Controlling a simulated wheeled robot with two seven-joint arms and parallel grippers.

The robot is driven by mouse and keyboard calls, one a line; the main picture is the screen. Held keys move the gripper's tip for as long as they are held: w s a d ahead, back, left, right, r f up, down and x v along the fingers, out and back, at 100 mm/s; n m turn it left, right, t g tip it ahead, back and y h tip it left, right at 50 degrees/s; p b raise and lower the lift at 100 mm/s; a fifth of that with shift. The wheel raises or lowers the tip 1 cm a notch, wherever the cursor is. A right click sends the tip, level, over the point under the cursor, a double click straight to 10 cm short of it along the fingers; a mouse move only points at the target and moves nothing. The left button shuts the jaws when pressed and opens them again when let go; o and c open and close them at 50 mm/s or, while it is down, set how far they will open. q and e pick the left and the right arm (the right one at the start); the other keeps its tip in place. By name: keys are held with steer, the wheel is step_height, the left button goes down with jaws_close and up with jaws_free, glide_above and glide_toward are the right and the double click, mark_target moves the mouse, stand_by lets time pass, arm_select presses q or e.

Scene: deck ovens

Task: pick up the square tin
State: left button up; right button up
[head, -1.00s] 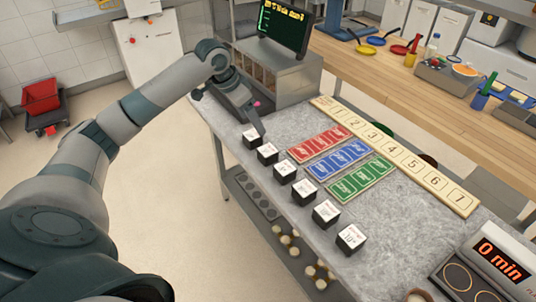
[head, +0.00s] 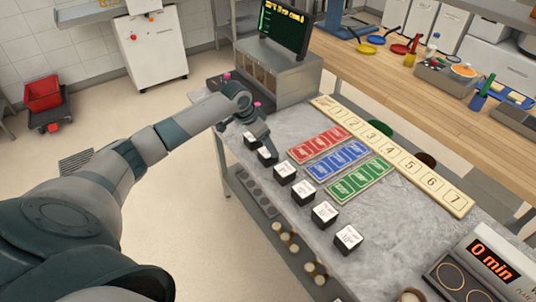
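Several small black square blocks with white printed tops stand in a row along the counter's front edge. They include a far one (head: 250,138), a second one (head: 264,158), a third (head: 284,172) and the nearest (head: 348,239). I cannot tell for sure which thing is the square tin; the labels are too small to read. My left gripper (head: 272,155) points down at the far end of the row, right beside the second block and partly in front of it. Its fingers are too small to show whether they are open or touching it. My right gripper is out of view.
Red (head: 318,143), blue (head: 340,159) and green (head: 359,179) card mats lie beside the blocks. A numbered wooden strip (head: 390,154) runs behind them. A metal cabinet with a screen (head: 286,32) stands at the far end, a "0 min" display (head: 490,260) at the near right.

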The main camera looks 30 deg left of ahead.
mark_target(267, 151)
arm_select(q)
steer(key=shift+f, duration=0.1)
steer(key=shift+d+f+p, duration=0.1)
steer(key=shift+f+p, duration=0.35)
steer(key=shift+p, duration=0.05)
steer(key=p+x, duration=0.1)
steer(key=x, duration=0.2)
steer(key=shift+s+f, duration=0.1)
steer(key=shift+s, duration=0.05)
steer(key=shift+w+f, duration=0.2)
steer(key=shift+f, duration=0.35)
steer(key=shift+c, duration=0.6)
steer(key=c, duration=1.2)
steer(key=shift+r, duration=0.1)
